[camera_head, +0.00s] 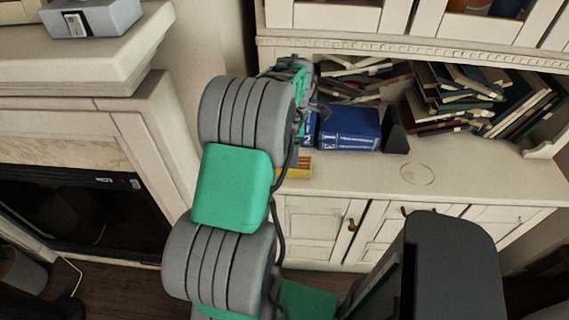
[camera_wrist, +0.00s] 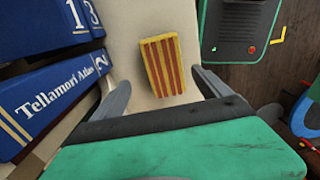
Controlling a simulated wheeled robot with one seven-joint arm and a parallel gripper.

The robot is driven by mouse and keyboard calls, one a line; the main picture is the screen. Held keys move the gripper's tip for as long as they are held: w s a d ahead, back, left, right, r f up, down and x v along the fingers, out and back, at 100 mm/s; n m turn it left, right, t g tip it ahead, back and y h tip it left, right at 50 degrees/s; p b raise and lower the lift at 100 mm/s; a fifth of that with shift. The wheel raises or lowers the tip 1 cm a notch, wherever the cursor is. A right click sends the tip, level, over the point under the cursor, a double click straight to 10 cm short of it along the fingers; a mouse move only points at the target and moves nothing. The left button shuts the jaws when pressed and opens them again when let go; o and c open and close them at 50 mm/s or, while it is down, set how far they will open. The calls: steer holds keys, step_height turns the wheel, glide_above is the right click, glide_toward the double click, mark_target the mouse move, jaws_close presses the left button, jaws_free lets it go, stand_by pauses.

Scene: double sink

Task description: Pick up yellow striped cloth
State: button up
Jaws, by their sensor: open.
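The yellow striped cloth (camera_wrist: 163,66) is a small folded block, yellow with dark red stripes. In the wrist view it lies on the cream cabinet top, beyond my gripper (camera_wrist: 165,95) and between the lines of its two fingers. My gripper is open and nothing is between the fingers. In the head view the cloth (camera_head: 297,168) shows at the front edge of the cabinet top, partly hidden behind my arm. My gripper (camera_head: 312,105) is near the blue books there, mostly hidden by my own wrist.
Blue books (camera_head: 348,128) stand close to the cloth, with a dark bookend (camera_head: 395,132) on their right. The wrist view shows them as blue atlas volumes (camera_wrist: 50,95) at left. Several leaning books (camera_head: 460,95) fill the shelf behind. The cabinet top (camera_head: 470,180) is clear at right.

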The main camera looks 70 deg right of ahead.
steer(key=f, duration=0.2)
steer(key=f+p, duration=0.1)
steer(key=f, duration=0.3)
steer(key=shift+s+a+f, duration=0.2)
steer(key=shift+a+f, duration=0.1)
steer(key=shift+c, duration=0.4)
steer(key=c, duration=1.5)
steer(key=shift+r, duration=0.35)
step_height(320, 180, up, 2)
steer(key=shift+r, duration=0.15)
steer(key=s+a+r+b, duration=0.1)
steer(key=a+r, duration=0.2)
steer(key=a, duration=0.1)
steer(key=s+a+r, duration=0.1)
steer(key=a+r, duration=0.2)
steer(key=a, duration=0.2)
steer(key=s+a+r+b, duration=0.1)
steer(key=a+r, duration=0.3)
steer(key=a, duration=0.1)
steer(key=shift+r+b, duration=0.1)
steer(key=shift+b, duration=0.25)
steer(key=shift+d, duration=0.1)
